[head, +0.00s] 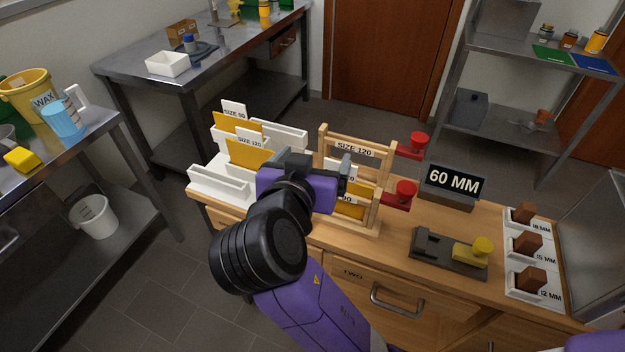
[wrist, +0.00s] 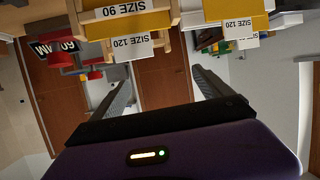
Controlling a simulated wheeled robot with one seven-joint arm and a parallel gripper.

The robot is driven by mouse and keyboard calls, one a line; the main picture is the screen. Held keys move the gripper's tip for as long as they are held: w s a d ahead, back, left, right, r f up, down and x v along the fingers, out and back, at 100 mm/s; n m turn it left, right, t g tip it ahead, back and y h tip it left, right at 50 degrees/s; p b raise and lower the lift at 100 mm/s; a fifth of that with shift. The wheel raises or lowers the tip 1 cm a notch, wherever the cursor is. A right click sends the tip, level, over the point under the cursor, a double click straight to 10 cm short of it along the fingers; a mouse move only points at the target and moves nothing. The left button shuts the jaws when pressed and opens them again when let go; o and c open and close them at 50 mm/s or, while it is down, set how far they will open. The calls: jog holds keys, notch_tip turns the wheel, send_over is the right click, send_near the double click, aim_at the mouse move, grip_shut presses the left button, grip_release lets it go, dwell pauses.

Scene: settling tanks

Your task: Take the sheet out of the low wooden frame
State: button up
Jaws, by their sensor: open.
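The low wooden frame (head: 375,222) stands on the front of the wooden bench, its bar marked SIZE 90. A yellow sheet (head: 350,211) stands in it, with a white tab above the bar; the tab reads SIZE 120 in the wrist view. That sheet (wrist: 128,24) and the frame's SIZE 90 label (wrist: 123,8) show upside down there. My gripper (head: 326,168) is beside the frame at about tab height and covers part of it in the head view. In the wrist view my gripper (wrist: 160,88) is open, with nothing between its fingers.
A taller wooden frame (head: 323,142) marked SIZE 120 stands just behind. Red knobs (head: 404,190) stick out to the right of the frames. White racks (head: 220,188) with yellow sheets stand left. A 60 MM sign (head: 455,182), a dark fixture (head: 432,252) and brown blocks (head: 526,243) are right.

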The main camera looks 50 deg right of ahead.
jog(key=d+f, duration=0.2)
jog(key=d+f+m+g+p, duration=0.1)
jog(key=d, duration=0.1)
jog(key=d+f+m+g, duration=0.1)
jog(key=d+f, duration=0.1)
jog(key=d, duration=0.1)
jog(key=shift+s+f, duration=0.3)
jog(key=shift+s, duration=0.05)
jog(key=c, duration=1.9)
jog(key=shift+r, duration=0.1)
